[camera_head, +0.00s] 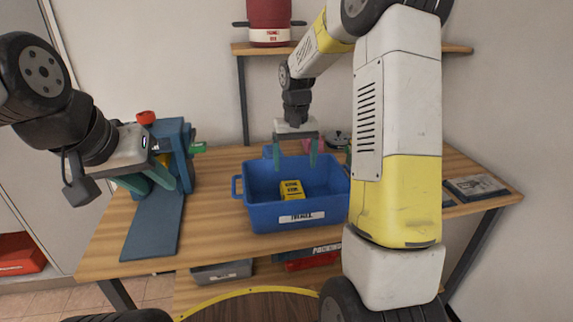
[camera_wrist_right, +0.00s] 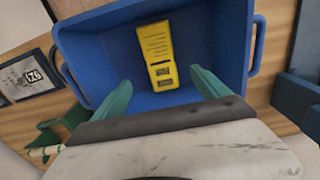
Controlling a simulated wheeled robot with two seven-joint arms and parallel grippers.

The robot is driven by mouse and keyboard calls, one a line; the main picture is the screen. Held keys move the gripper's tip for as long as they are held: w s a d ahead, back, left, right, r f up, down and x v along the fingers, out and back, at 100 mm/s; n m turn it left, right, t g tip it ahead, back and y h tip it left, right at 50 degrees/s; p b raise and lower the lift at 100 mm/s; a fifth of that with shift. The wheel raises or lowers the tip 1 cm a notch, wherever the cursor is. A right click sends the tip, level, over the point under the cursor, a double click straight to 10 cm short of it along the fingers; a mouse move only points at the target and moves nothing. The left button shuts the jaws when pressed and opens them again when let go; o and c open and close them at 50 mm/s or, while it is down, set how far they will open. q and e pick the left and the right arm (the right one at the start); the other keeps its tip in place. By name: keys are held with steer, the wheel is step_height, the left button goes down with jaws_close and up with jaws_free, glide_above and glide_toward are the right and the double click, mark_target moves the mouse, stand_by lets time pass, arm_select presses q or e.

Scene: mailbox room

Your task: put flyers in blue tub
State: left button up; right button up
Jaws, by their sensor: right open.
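The blue tub (camera_head: 262,217) stands on the wooden table, with a white label on its front. A yellow flyer (camera_head: 291,190) lies inside the tub; it also shows in the right wrist view (camera_wrist_right: 157,55), flat on the tub floor. My right gripper (camera_head: 297,163) is over the back of the tub, pointing down, its green fingers apart and empty. In the right wrist view the fingers (camera_wrist_right: 160,92) are spread with the flyer beyond them. My left gripper (camera_head: 165,184) is at the left, near the blue rack, its green fingers apart with nothing seen between them.
A blue rack (camera_head: 176,150) with a red knob stands at the left, with a blue-grey mat (camera_head: 152,228) before it. A dark framed item (camera_head: 476,187) lies at the table's right end. A red container (camera_head: 269,22) sits on the shelf above. Bins stand below the table.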

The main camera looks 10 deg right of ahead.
steer(key=s+r+t, duration=0.2)
steer(key=s+r, duration=0.2)
steer(key=s, duration=0.4)
steer(key=s+a+r+t+y, duration=0.1)
steer(key=s+r+t, duration=0.1)
steer(key=s+r, duration=0.3)
steer(key=s+a+r+t+y, duration=0.1)
steer(key=s+r, duration=0.4)
steer(key=s, duration=0.7)
steer(key=shift+n+t, duration=0.4)
steer(key=shift+t, duration=0.2)
